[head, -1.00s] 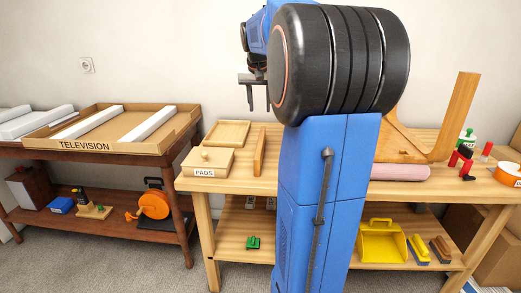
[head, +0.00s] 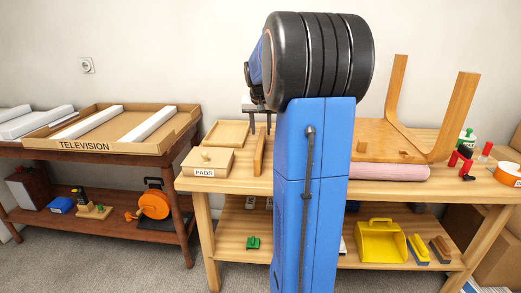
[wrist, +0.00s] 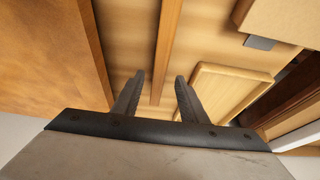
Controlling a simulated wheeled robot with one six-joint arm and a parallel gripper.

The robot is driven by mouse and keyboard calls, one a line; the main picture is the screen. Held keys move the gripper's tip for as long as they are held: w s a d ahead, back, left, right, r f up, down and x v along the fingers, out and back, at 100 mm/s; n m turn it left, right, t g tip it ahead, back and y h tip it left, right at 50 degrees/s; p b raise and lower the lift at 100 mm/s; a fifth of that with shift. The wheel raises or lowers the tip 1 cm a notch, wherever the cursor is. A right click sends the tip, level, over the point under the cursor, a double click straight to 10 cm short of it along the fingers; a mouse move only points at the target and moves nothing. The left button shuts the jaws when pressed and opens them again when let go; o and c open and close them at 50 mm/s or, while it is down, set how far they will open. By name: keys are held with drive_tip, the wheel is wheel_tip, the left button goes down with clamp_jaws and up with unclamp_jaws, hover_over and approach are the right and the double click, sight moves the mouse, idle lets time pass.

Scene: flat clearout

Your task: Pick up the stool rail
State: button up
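The stool rail (head: 259,153) is a narrow wooden bar on the light wooden workbench, right of the PADS box. In the wrist view the rail (wrist: 168,45) runs as a long strip and lines up between my fingers. My gripper (wrist: 159,75) is open and empty, pointing down at the bench. In the head view my gripper (head: 259,120) shows just above the rail's far end, partly hidden by my arm. I see no contact between fingers and rail. The upturned stool (head: 375,140) lies to the right, its legs pointing up.
The PADS box (head: 207,161) and a shallow wooden tray (head: 226,133) stand close left of the rail. The stool seat (wrist: 50,50) is close on the other side in the wrist view. A pink roll (head: 390,172) lies before the stool. A TELEVISION carton (head: 85,147) is on the left table.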

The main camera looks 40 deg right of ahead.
sight(262, 134)
drive_tip(key=x, duration=0.5)
drive_tip(key=shift+s, duration=0.1)
drive_tip(key=shift+c, duration=0.6)
clamp_jaws()
